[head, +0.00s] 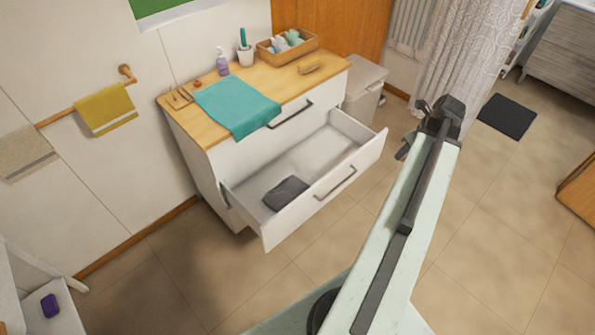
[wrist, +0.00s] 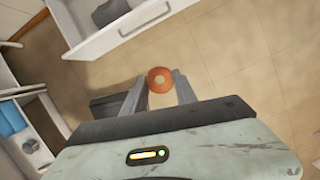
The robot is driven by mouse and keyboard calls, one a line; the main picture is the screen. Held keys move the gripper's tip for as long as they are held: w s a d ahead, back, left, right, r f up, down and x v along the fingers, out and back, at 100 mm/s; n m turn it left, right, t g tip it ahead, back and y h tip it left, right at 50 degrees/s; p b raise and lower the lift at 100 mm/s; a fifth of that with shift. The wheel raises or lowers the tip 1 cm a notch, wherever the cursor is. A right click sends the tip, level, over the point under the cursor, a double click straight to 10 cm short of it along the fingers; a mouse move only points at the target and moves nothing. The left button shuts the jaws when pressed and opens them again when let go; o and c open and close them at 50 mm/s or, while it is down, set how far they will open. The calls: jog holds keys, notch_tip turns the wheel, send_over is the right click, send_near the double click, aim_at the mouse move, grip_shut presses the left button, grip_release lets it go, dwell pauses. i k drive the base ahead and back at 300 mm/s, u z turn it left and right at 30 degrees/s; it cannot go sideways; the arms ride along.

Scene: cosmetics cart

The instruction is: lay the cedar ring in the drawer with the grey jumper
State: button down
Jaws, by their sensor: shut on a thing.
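The cedar ring (wrist: 160,79), a small orange-brown ring, is held between the two fingers of my gripper (wrist: 161,88) in the wrist view. In the head view my arm reaches to the right of the drawer, and the ring cannot be made out there. The white lower drawer (head: 318,157) is pulled open. The dark grey jumper (head: 286,193) lies folded at its left front end, and the rest of its floor looks bare. The wrist view also shows the drawer (wrist: 128,33) and jumper (wrist: 108,12) at the top, apart from the ring.
A teal cloth (head: 237,105), a purple bottle (head: 222,62), a cup (head: 245,55), a brush (head: 309,68) and a wooden tray (head: 287,45) stand or lie on the cabinet top. A pale bin (head: 362,90) stands beside the cabinet. The tiled floor before the drawer is clear.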

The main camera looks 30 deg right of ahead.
aim_at(320, 177)
jog(key=i, duration=0.85)
